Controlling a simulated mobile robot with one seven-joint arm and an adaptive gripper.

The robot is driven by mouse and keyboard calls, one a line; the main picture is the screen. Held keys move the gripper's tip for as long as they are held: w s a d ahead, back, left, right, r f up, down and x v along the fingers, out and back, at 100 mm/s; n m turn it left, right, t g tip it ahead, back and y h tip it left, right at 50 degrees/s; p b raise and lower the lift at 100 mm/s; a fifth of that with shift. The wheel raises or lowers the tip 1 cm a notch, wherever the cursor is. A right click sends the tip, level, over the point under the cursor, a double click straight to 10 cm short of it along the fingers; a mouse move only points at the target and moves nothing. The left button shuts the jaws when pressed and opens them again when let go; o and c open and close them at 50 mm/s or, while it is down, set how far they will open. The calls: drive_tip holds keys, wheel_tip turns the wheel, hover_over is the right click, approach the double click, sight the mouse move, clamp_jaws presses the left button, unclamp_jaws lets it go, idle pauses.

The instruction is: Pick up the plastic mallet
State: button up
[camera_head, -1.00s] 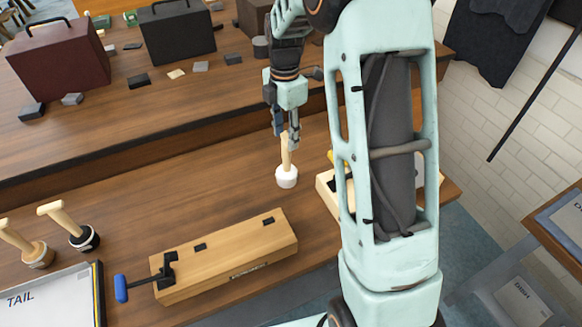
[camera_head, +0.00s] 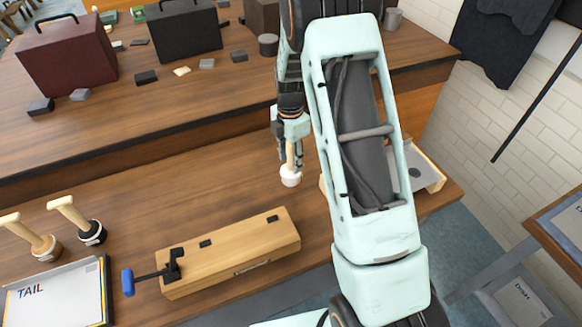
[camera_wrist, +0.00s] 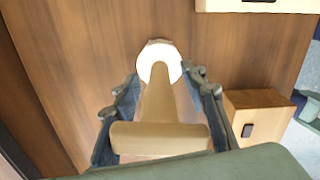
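The plastic mallet (camera_head: 290,178), with a white head and a light wooden handle, stands head down on the wooden workbench (camera_head: 220,180). My gripper (camera_head: 291,162) is over it, pointing down, with its fingers on either side of the handle. In the wrist view the mallet's white head (camera_wrist: 158,58) lies beyond the fingertips and the handle's crossbar end is close to the camera. My gripper (camera_wrist: 163,92) is open there, with gaps between the fingers and the handle. The arm and fingers hide part of the handle in the head view.
Two other mallets (camera_head: 90,232) (camera_head: 45,247) stand at the left. A wooden block (camera_head: 235,255) with a blue-handled clamp (camera_head: 128,282) lies in front. A shallow wooden tray (camera_head: 430,172) is right of my arm. A raised shelf with cases (camera_head: 65,60) runs behind.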

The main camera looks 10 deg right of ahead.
drive_tip(key=shift+f, duration=0.15)
drive_tip(key=shift+c, duration=0.3)
clamp_jaws()
